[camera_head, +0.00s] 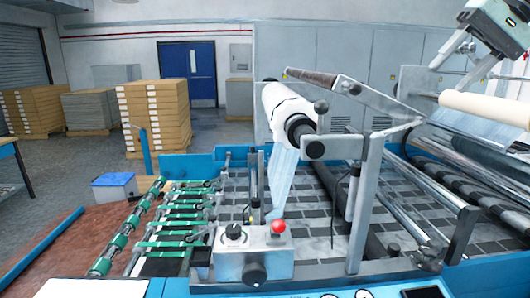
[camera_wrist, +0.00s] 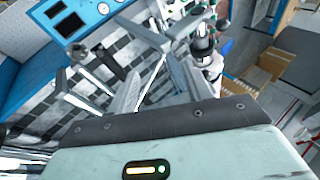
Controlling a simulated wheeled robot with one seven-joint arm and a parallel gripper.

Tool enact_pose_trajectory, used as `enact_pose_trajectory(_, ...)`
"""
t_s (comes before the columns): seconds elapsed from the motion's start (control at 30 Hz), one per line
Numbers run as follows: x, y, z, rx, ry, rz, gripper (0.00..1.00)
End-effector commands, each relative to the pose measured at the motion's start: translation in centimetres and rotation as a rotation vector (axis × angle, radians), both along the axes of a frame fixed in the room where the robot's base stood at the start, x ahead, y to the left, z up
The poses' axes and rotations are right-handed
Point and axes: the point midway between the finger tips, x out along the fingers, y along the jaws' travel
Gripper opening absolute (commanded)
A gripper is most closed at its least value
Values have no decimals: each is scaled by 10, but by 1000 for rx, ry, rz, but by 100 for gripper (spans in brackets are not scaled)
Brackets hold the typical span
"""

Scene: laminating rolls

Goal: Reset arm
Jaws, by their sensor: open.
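My gripper (camera_head: 450,72) is raised at the upper right in the head view, its two fingers spread and pointing down and left. In the wrist view its fingers (camera_wrist: 153,78) stand apart, with no object visible between them. A white roll (camera_head: 282,102) with a dark end sits on the machine in the middle of the head view, well left of my gripper. Clear bluish film (camera_head: 283,178) hangs from it. A second, cream roll (camera_head: 485,107) lies just below my gripper in the picture, with clear film under it.
The blue-framed machine (camera_head: 203,165) fills the foreground, with a grey lever (camera_head: 370,97) and a control box (camera_head: 254,252) bearing a red button. Stacked cartons (camera_head: 155,117) stand behind at the left. Open air surrounds my gripper's left side; rollers lie below.

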Motion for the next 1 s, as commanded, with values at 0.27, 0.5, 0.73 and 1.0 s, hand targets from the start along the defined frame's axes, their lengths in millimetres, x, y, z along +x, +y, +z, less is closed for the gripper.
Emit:
enact_pose_trajectory(0.27,-17,105,-124,-106,99,181,50)
enact_pose_trajectory(0.5,-94,195,-253,-294,131,441,50)
enact_pose_trajectory(0.73,-189,226,-353,-472,86,720,50)
enact_pose_trajectory(1.0,-234,223,-392,-549,36,865,50)
